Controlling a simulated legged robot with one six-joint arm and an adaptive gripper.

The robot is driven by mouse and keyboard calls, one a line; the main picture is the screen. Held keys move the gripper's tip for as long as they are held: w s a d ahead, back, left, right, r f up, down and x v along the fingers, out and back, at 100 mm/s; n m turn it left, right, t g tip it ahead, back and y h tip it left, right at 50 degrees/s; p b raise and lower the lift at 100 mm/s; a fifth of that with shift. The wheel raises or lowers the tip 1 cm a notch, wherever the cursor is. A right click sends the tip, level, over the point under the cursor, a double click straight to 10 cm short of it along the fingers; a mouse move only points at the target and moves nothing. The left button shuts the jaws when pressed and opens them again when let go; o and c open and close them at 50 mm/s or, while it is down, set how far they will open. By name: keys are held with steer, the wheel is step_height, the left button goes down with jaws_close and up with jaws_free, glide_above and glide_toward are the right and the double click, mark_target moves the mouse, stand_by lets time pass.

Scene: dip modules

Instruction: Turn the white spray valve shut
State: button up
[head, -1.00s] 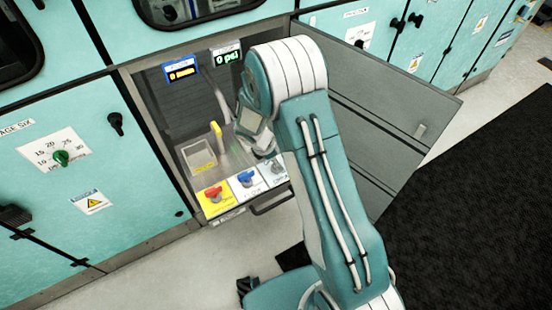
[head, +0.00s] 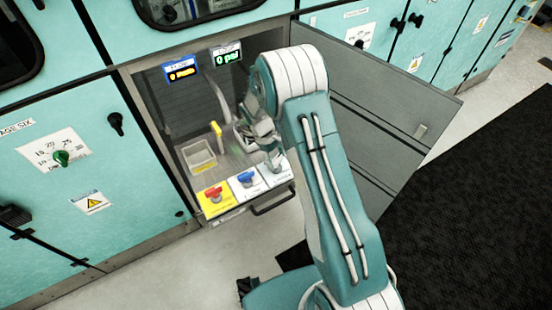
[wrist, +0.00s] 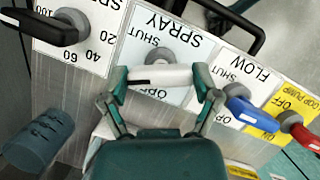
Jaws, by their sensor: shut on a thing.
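The white spray valve handle (wrist: 160,75) lies sideways across the SPRAY plate (wrist: 150,25) in the wrist view, on a grey round hub, between the SHUT and OPEN markings. My gripper (wrist: 162,84) is shut on it, with one finger at each end of the handle. The OPEN marking is partly covered by my gripper.
The blue FLOW valve (wrist: 245,110) and red LOOP PUMP valve (wrist: 300,132) sit close by. A black dial handle (wrist: 45,25) and a grey cylinder (wrist: 38,140) are on the other side. A yellow handle (head: 216,129) stands behind. An open grey door (head: 390,120) is on the right.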

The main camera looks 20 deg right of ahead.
steer(key=m+y, duration=0.1)
steer(key=m, duration=0.1)
steer(key=m+g, duration=0.1)
steer(key=m, duration=0.2)
steer(key=shift+s+y, duration=0.1)
steer(key=shift+y, duration=0.3)
steer(key=shift+m, duration=0.3)
steer(key=o, duration=1)
steer(key=shift+c, duration=0.2)
steer(key=v, duration=1.2)
